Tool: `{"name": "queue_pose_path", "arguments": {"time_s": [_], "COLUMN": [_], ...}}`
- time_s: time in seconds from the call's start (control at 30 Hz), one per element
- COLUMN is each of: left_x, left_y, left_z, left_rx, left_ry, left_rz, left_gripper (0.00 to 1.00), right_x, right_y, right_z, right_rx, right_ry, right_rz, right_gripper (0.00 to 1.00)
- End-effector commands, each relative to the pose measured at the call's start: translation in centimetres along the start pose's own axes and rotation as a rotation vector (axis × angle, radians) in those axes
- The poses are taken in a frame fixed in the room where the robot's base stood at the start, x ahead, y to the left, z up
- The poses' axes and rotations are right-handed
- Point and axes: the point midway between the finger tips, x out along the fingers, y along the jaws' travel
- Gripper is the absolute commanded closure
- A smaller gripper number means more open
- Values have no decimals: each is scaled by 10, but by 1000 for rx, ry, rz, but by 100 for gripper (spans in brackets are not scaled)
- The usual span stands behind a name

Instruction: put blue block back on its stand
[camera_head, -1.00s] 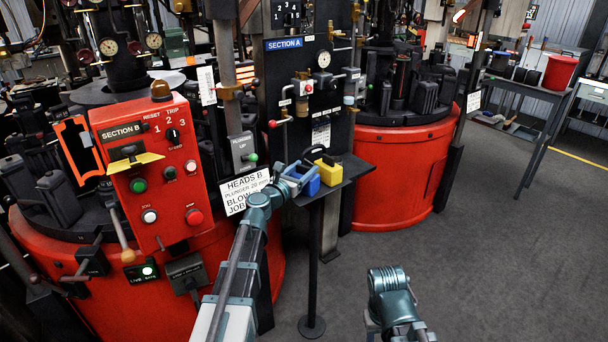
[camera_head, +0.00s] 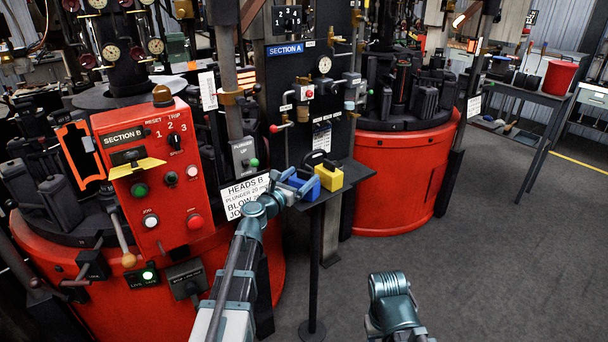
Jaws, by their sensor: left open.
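The blue block (camera_head: 308,187) is at the left end of a small black stand (camera_head: 354,177) on a post. It looks upright and level with the stand top, but whether it rests flat there is hard to tell. My left gripper (camera_head: 287,191) is open at the block's left side, very close to it. The gripper hides part of the block, and any contact between them cannot be made out. My right arm (camera_head: 392,302) shows at the lower middle, away from the stand, and its gripper is not visible.
A yellow block (camera_head: 330,178) with a black handle stands on the stand right beside the blue block. The red Section B control box (camera_head: 152,190) is to the left. A dark Section A panel (camera_head: 290,105) rises behind. Open grey floor (camera_head: 480,260) lies to the right.

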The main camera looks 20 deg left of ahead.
Motion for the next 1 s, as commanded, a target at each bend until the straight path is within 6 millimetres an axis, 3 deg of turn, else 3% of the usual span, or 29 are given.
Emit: {"name": "queue_pose_path", "arguments": {"time_s": [0.1,0.4,0.6,1.0], "left_x": [-31,-83,-97,-99], "left_y": [-2,-1,-1,0], "left_z": [0,0,0,0], "left_rx": [0,0,0,0], "left_ry": [0,0,0,0], "left_rz": [3,3,1,0], "left_gripper": [8,8,8,8], "right_x": [0,0,0,0], "right_y": [0,0,0,0], "right_z": [0,0,0,0], "right_rx": [0,0,0,0], "right_ry": [0,0,0,0], "right_rz": [0,0,0,0], "right_gripper": [50,50,50,50]}}
